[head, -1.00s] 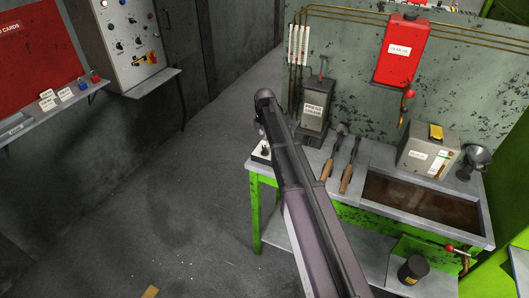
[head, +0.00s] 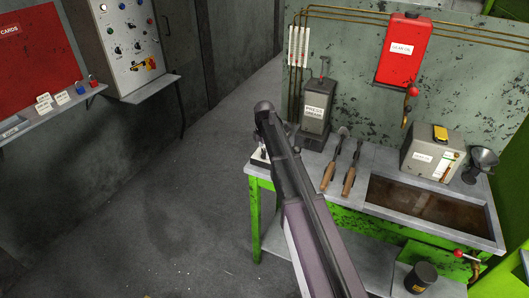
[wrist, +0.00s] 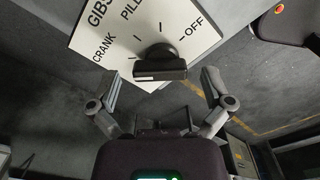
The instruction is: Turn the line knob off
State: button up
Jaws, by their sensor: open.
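The line knob (wrist: 160,65) is a dark knob with a bar-shaped grip. It stands on a white label plate (wrist: 110,50) reading GIBS, PILL (cut short), CRANK and OFF. In the wrist view its bar lies roughly level, with OFF up and to its right; I cannot tell which end points. My gripper (wrist: 159,79) is open, one finger on each side of the knob, with a visible gap to each. In the head view the plate (head: 259,155) shows only partly at the bench's left end, behind my arm, which hides the gripper and knob.
The green bench (head: 255,215) carries a press grease box (head: 316,110), two wooden-handled tools (head: 338,160), a grey box (head: 427,160) and a funnel (head: 480,165). A red oil tank (head: 404,50) hangs behind. The floor (head: 160,220) left of the bench is clear.

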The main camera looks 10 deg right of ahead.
jog(key=c, duration=1.1)
